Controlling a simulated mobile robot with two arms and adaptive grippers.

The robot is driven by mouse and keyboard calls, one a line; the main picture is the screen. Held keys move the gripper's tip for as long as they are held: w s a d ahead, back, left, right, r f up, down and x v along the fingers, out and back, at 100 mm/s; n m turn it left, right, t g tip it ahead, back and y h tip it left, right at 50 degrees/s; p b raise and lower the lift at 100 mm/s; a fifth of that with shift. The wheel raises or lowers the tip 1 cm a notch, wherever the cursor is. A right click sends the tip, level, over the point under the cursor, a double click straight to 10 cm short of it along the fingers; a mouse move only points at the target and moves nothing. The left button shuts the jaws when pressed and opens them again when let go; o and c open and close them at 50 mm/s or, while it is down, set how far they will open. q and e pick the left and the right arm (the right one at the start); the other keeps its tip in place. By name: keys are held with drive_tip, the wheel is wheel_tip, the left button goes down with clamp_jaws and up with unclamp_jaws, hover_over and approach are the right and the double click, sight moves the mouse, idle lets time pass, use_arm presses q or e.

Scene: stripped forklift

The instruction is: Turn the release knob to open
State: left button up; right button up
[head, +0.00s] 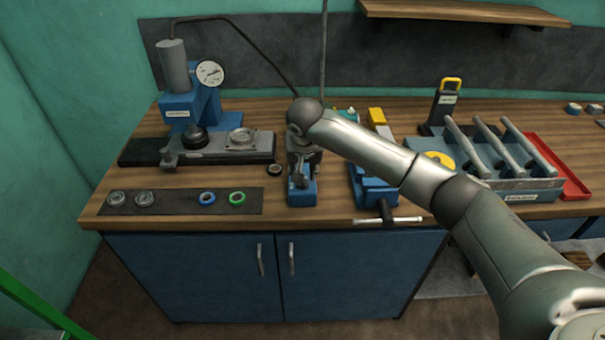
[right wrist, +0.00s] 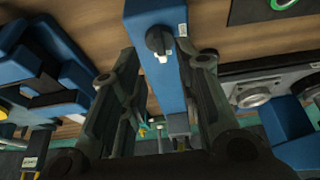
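The blue hand pump (head: 302,194) stands on the bench near its front edge, below my right gripper (head: 303,160). In the right wrist view the blue pump body (right wrist: 153,84) runs down the middle. The black release knob (right wrist: 158,40) with a pale pointer sits on it, beside a small white label. My right gripper (right wrist: 158,62) is open, with one finger on each side of the pump body and the knob near the fingertips. I cannot tell whether either finger touches it. In the head view my wrist and gripper cover much of the pump. My left gripper is not in view.
A blue press with a gauge (head: 209,73) stands at the left. A dark mat (head: 175,201) with several rings lies at the front. A blue vise (head: 371,189) stands close to the pump's right. A tool rack (head: 519,184) and red tray (head: 570,184) are farther right.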

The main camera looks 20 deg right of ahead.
drive_tip(key=shift+p+x, duration=0.3)
drive_tip(key=shift+x, duration=2.3)
clamp_jaws()
